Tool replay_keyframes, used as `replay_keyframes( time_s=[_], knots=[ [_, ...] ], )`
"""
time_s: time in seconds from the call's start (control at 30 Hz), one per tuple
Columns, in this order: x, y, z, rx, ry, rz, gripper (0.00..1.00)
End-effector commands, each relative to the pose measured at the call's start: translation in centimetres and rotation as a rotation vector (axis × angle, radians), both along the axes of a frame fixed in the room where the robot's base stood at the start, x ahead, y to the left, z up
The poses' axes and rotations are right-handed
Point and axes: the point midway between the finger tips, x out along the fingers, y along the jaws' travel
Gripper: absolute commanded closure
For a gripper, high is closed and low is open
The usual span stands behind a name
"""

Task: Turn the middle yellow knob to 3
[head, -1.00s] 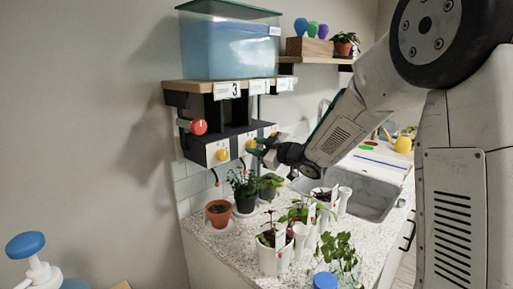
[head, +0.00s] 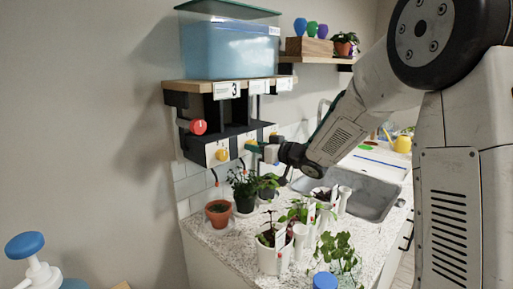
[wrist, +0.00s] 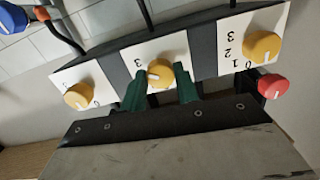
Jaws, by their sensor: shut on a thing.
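The middle yellow knob (wrist: 160,70) sits on a white plate of the dark panel, with a printed 3 beside it at upper left in the wrist view. A short white mark shows on its face, on the left side. My gripper (wrist: 160,82) has its green fingers on either side of this knob and is shut on it. In the head view my gripper (head: 257,148) is at the panel front and partly hides the middle knob (head: 250,143). Other yellow knobs show in the wrist view at left (wrist: 78,95) and at right (wrist: 262,46).
A red knob (wrist: 273,86) is at the panel's end, near the right yellow knob. A blue water tank (head: 230,45) stands on the shelf above. Potted plants (head: 218,212) stand on the counter below the panel. A blue knob (wrist: 12,18) shows at upper left.

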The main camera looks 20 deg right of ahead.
Motion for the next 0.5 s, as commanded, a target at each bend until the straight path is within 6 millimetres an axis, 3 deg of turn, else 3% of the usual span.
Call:
replay_keyframes(
  time_s=[0.43, 0.47, 0.5],
  knots=[
    [-0.08, 0.06, -0.24, 0.007, 0.009, 0.002, 0.92],
    [-0.08, 0.06, -0.24, 0.007, 0.009, 0.002, 0.61],
    [-0.08, 0.06, -0.23, 0.007, 0.009, 0.002, 0.50]
  ],
)
